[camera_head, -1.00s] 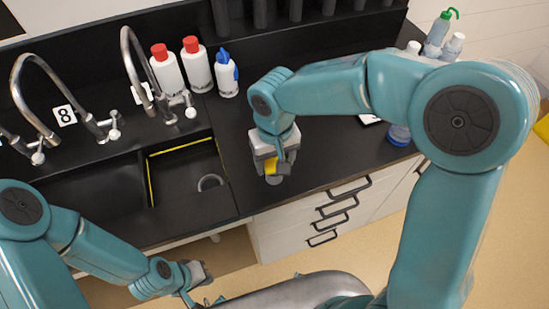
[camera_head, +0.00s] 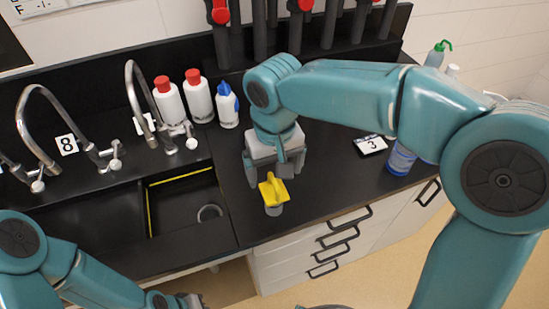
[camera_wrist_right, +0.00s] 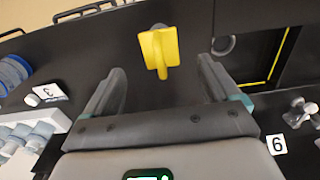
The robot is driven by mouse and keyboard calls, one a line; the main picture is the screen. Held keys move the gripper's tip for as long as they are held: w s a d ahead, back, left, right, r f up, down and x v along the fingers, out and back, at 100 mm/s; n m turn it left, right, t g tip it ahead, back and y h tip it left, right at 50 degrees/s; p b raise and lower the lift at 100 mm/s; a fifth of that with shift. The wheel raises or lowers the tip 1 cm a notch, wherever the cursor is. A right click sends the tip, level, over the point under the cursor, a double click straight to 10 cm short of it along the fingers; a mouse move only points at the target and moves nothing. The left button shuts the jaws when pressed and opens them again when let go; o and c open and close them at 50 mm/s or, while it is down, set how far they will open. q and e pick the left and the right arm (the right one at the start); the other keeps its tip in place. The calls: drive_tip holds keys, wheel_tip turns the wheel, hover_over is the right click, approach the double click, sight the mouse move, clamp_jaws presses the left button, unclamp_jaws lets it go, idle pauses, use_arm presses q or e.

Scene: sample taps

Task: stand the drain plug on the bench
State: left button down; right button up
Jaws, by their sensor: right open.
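The drain plug has a yellow handle (camera_head: 273,188) on a grey round base and stands upright on the black bench (camera_head: 225,160), near its front edge. The wrist view shows its yellow top (camera_wrist_right: 158,50) just beyond and between the fingertips. My right gripper (camera_head: 275,172) is open, with its fingers apart and clear of the plug, just behind it in the head view. It is also open and empty in the right wrist view (camera_wrist_right: 161,74). My left gripper (camera_head: 186,300) is cut off at the bottom edge, so its jaws are unclear.
A sink (camera_head: 184,200) with a yellow-edged basin lies left of the plug. Taps (camera_head: 140,95), two red-capped bottles (camera_head: 183,98) and a blue-capped bottle (camera_head: 228,106) stand behind. A card marked 3 (camera_head: 370,145) and a blue container (camera_head: 401,158) are to the right.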

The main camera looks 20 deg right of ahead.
drive_tip(key=shift+r, duration=1.65)
